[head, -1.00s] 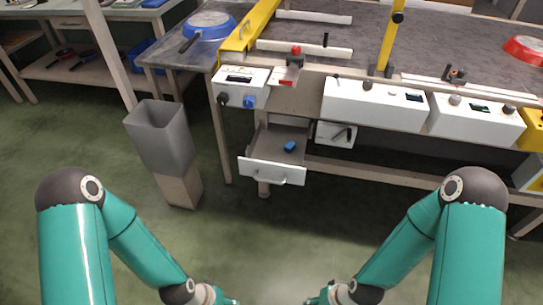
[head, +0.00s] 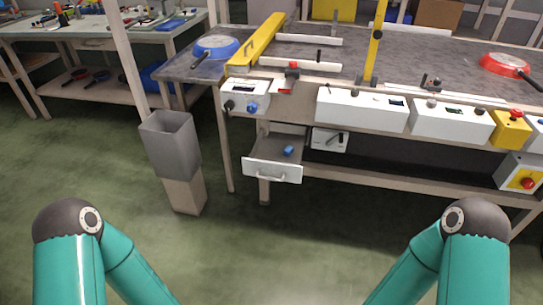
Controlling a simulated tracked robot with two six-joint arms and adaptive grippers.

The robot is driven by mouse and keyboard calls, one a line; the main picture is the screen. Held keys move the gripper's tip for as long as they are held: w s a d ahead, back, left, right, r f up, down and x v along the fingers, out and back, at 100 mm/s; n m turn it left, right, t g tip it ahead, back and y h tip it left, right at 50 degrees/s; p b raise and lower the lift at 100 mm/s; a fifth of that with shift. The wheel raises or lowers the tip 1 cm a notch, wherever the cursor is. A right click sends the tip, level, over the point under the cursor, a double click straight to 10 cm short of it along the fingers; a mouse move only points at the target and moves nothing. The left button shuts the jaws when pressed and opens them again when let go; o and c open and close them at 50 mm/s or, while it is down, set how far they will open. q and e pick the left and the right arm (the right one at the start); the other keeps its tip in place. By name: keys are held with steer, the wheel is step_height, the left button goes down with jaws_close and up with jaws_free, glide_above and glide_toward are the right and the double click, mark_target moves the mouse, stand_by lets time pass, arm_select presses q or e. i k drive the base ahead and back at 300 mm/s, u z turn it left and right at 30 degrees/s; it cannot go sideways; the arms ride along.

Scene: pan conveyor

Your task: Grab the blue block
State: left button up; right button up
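The small blue block (head: 288,151) lies inside the open drawer (head: 271,171) under the workbench, towards its right side. The drawer has a pale front with a handle and is pulled out towards me. Both my arms show at the bottom of the head view, one at each side. Their lower links run out of the bottom edge, so neither gripper is in view. Both arms are well apart from the drawer and the block.
A grey bin (head: 170,143) on a wooden stand is left of the drawer. The workbench (head: 330,75) carries a blue pan (head: 215,47), a red pan (head: 505,65) and a yellow bar (head: 257,42). White control boxes (head: 362,109) line its front edge. The green floor before the drawer is clear.

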mark_target(290, 150)
steer(key=z, duration=0.15)
steer(key=i, duration=0.9)
steer(key=z, duration=0.2)
steer(key=k, duration=1)
steer(key=u, duration=0.5)
steer(key=i, duration=0.9)
